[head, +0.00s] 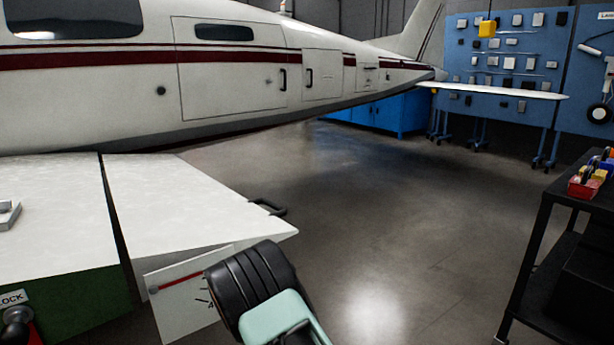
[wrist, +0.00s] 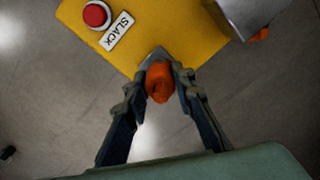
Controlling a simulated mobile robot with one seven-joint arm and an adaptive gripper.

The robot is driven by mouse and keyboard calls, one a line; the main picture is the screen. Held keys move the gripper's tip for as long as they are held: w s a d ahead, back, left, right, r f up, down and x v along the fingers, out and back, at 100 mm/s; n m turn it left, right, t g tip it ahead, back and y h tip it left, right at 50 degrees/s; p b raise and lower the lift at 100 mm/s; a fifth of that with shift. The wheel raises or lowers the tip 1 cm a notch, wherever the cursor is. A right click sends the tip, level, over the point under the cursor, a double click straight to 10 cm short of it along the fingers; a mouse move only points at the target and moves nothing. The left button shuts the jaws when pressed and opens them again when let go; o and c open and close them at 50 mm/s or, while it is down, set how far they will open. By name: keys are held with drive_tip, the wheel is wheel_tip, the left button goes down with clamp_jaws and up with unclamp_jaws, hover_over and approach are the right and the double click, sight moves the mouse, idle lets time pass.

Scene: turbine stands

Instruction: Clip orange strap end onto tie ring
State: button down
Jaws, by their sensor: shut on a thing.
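In the wrist view, my gripper (wrist: 162,73) is shut on a rounded orange piece, the orange strap end (wrist: 160,86). A grey pointed part shows just beyond it, between the fingertips. The fingers lie at the near edge of a yellow panel (wrist: 150,30) with a red button (wrist: 96,15) and a "SLACK" label (wrist: 117,31). Whether the strap end touches the panel is unclear. In the head view my arm is at the bottom centre, and the fingertips are hidden. I cannot make out the tie ring with certainty; a dark handle-like loop (head: 269,207) sits on the white wing's edge.
The white wing (head: 190,205) lies left of my arm, with a white dial panel (head: 183,300) below it. A grey metal part (wrist: 250,14) with some orange stands beside the yellow panel. A black cart (head: 545,215) is at right; the floor between is clear.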

drive_tip(key=shift+r+p, duration=0.35)
drive_tip(key=shift+r, duration=0.15)
drive_tip(key=shift+r+p, duration=1.1)
drive_tip(key=shift+r, duration=0.35)
